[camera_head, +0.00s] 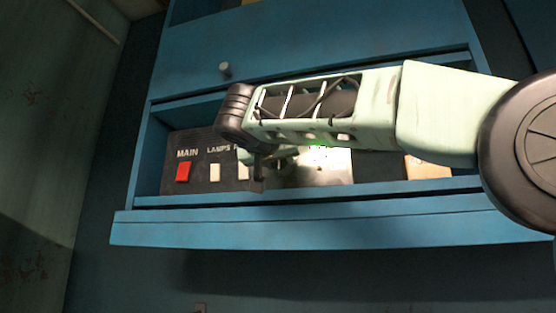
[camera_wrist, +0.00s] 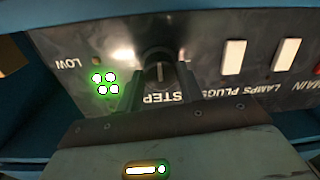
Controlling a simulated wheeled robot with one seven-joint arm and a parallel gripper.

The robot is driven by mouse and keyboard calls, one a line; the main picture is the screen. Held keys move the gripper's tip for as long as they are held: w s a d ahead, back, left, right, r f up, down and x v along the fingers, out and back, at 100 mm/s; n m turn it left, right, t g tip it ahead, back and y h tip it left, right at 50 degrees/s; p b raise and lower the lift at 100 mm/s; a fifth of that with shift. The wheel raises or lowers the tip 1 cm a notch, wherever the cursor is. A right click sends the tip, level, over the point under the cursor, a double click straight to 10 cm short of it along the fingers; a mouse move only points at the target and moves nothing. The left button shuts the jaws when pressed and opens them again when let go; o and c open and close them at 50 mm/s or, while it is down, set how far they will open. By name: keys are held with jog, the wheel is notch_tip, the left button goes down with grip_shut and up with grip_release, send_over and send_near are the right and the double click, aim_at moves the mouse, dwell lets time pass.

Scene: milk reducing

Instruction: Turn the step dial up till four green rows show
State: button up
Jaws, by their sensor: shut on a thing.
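The black step dial (camera_wrist: 159,63) sits on the dark control panel above the word STEP, which appears upside down in the wrist view. A pale pointer line on the dial stands about upright in that view. My gripper (camera_wrist: 160,88) is shut on the dial, one finger on each side. A cluster of several green-lit dots (camera_wrist: 105,83) glows left of the dial; whether they form rows I cannot tell. A small unlit lamp (camera_wrist: 97,61) sits by the word LOW. In the head view my arm hides the dial, and a green glow (camera_head: 316,147) shows just below the arm.
The panel has a red MAIN switch (camera_head: 183,171), a pale LAMPS switch (camera_head: 215,172) and a pale PLUGS switch (camera_wrist: 234,56). It stands inside a blue cabinet shelf (camera_head: 300,202) with a raised front edge. A tan block (camera_head: 428,168) lies at the right of the shelf.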

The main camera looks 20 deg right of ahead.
jog(key=shift+f+b, duration=0.15)
jog(key=shift+b, duration=0.3)
jog(key=m+b, duration=0.1)
jog(key=b, duration=0.2)
jog(key=shift+f+m, duration=0.2)
jog(key=shift+m, duration=0.2)
jog(key=shift+m+b, duration=0.7)
jog(key=shift+b, duration=0.25)
jog(key=shift+r+m+b, duration=0.25)
jog(key=shift+m+b, duration=0.7)
jog(key=shift+m, duration=0.25)
jog(key=shift+r, duration=0.1)
jog(key=o, duration=1)
